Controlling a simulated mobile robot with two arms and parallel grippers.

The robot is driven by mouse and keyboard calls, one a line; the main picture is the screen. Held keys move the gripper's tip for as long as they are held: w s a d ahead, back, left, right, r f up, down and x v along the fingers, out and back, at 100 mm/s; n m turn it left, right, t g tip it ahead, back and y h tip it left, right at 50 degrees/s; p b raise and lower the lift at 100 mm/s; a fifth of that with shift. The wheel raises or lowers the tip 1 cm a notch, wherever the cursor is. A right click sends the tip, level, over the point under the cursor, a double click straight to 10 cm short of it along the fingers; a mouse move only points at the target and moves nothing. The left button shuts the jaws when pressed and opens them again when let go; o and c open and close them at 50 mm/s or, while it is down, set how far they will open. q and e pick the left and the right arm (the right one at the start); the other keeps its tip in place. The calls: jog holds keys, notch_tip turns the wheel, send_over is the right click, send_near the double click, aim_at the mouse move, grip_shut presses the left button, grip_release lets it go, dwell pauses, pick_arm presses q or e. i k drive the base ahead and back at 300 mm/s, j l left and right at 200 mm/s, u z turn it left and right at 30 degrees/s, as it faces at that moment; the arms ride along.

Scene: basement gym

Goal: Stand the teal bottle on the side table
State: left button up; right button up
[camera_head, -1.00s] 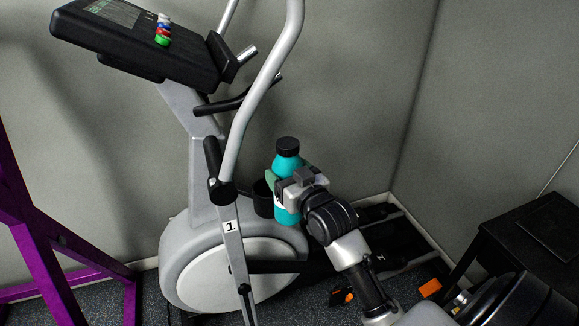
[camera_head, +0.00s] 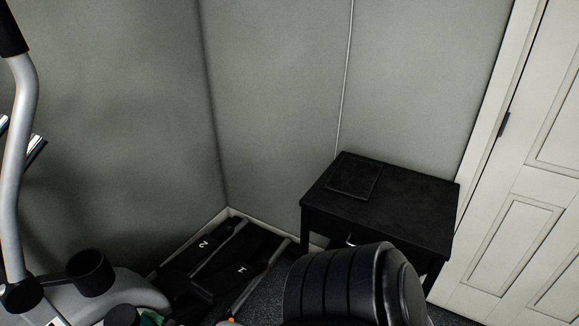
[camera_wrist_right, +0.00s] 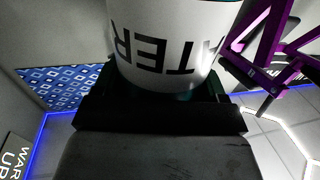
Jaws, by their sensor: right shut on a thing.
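The teal bottle (camera_wrist_right: 165,40) fills the top of the right wrist view, its white label with dark letters close to the camera. My right gripper (camera_wrist_right: 165,100) is shut on it. The black side table (camera_head: 415,205) stands right of centre by the wall, beyond my right arm and well apart from the bottle. My left gripper is not in view.
A flat dark square (camera_head: 355,180) lies on the table's back left; the rest of its top is clear. The elliptical trainer's empty cup holder (camera_head: 90,270) and handle are at left, its pedals (camera_head: 240,265) in the corner. A white door (camera_head: 525,210) is at right.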

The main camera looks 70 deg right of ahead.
aim_at(421, 215)
jog(key=l+z, duration=0.1)
jog(key=z, duration=1.75)
